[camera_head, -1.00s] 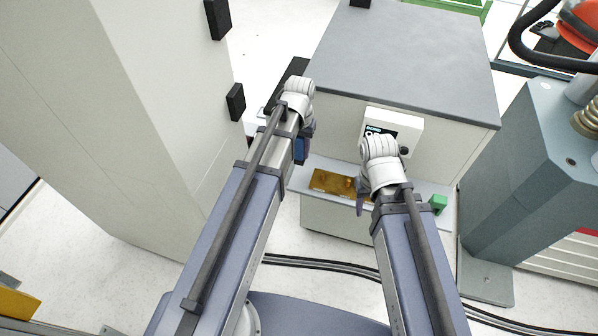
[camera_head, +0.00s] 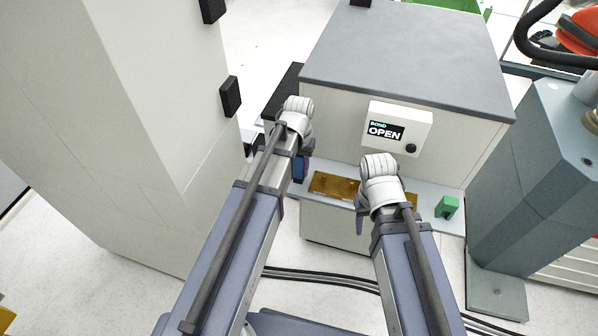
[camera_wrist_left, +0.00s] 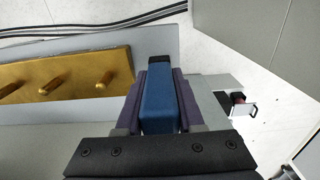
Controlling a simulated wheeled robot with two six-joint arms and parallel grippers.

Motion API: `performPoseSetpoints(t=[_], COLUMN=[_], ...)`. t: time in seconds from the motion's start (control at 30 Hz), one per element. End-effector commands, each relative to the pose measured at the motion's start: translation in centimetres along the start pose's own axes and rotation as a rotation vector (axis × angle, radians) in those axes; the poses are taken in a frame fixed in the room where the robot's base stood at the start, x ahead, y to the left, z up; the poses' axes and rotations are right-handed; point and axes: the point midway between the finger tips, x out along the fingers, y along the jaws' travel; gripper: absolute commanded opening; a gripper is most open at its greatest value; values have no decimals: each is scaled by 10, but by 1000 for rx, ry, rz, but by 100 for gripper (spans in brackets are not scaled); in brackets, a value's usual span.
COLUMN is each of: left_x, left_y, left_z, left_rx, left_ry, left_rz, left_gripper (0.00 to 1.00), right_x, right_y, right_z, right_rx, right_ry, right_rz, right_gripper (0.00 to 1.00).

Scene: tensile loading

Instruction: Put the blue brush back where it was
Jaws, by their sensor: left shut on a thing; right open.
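The blue brush (camera_wrist_left: 159,100) is between the fingers of my left gripper (camera_wrist_left: 158,85), which is shut on it. The brush has a dark end that points away from the wrist. In the head view the brush shows as a small blue patch (camera_head: 299,168) beside my left gripper (camera_head: 303,160), near the left end of the shelf. A brass plate (camera_wrist_left: 70,74) with upright pegs lies just left of the brush in the left wrist view, apart from it. It also shows in the head view (camera_head: 333,184). My right gripper (camera_head: 362,208) is open, in front of the plate's right part; its fingertips are mostly hidden.
The plate lies on a pale shelf (camera_head: 430,191) before a grey-topped cabinet (camera_head: 410,60). A display box (camera_head: 398,127) reads "BOND OPEN". A green block (camera_head: 447,207) stands at the shelf's right. A tall pale cabinet (camera_head: 150,90) rises at left; a grey-blue machine (camera_head: 540,170) stands at right.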

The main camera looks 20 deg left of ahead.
Motion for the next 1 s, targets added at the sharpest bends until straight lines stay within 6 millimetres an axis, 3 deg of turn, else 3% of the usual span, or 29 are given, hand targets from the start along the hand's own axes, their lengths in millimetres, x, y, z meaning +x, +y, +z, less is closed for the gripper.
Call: performPoseSetpoints(t=[0.3,0.33,0.57,1.0], left_x=[3,2,2,-4], left_y=[0,0,0,0], left_z=[0,0,0,0], left_rx=[0,0,0,0], left_ry=[0,0,0,0], left_rz=[0,0,0,0], left_gripper=[0,39,65,67], right_x=[3,2,2,-4], right_y=[0,0,0,0], right_z=[0,0,0,0], right_rx=[0,0,0,0], right_ry=[0,0,0,0], right_rz=[0,0,0,0], right_gripper=[50,50,50,50])
